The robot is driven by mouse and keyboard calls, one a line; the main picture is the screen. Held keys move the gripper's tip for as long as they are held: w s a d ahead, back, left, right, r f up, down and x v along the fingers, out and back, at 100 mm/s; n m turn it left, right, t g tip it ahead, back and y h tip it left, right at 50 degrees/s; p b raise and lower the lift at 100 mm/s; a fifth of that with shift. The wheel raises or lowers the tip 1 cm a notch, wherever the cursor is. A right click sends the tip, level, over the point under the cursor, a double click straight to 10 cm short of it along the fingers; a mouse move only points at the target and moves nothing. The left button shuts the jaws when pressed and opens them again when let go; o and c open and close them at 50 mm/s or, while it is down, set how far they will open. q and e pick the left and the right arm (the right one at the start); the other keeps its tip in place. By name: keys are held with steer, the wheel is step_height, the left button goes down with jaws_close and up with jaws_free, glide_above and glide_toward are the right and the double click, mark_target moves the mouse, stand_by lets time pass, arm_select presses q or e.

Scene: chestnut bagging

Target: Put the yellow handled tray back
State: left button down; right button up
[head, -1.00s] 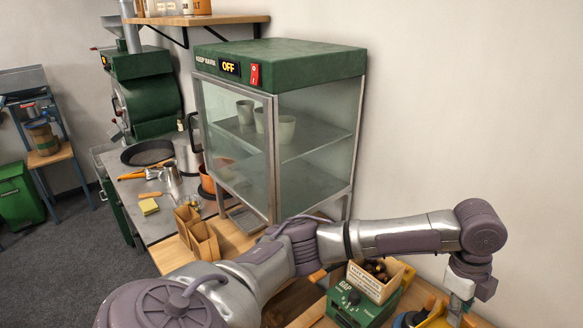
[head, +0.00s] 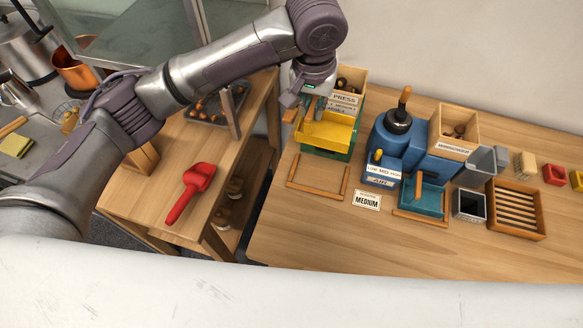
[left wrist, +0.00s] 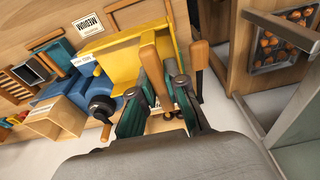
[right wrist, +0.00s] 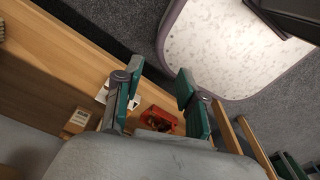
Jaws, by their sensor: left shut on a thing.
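The yellow handled tray (head: 324,128) is at the front of the small green machine (head: 336,152) in the head view. I cannot tell whether it rests on anything. In the left wrist view the yellow tray (left wrist: 122,62) fills the upper middle, with its wooden handle (left wrist: 153,68) between my fingers. My left gripper (head: 313,108) is shut on that handle, and it shows in the left wrist view too (left wrist: 160,92). My right gripper (right wrist: 157,92) is open and empty; it is outside the head view.
An empty three-sided wooden rail frame (head: 317,186) lies on the table before the green machine, beside a MEDIUM card (head: 366,201). The blue machine (head: 400,150) with its teal tray (head: 424,200) stands to the right. A red scoop (head: 190,190) lies on the left bench. The front tabletop is clear.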

mark_target(313, 131)
arm_select(q)
steer(key=f, duration=0.2)
steer(key=f+p, duration=0.1)
steer(key=f, duration=0.4)
steer(key=shift+s+d+f+p, duration=0.1)
steer(key=shift+d+f+p, duration=0.2)
steer(key=shift+f, duration=0.1)
step_height(313, 131, down, 10)
steer(key=shift+a+r+p, duration=0.1)
steer(key=shift+p, duration=0.65)
arm_select(e)
steer(key=r, duration=0.1)
steer(key=d+r, duration=0.1)
steer(key=r, duration=0.1)
steer(key=shift+d, duration=0.1)
arm_select(q)
steer(key=shift+f, duration=0.25)
arm_select(e)
steer(key=shift+d, duration=0.2)
arm_select(q)
steer(key=c, duration=1.2)
jaws_free()
steer(key=shift+r, duration=0.1)
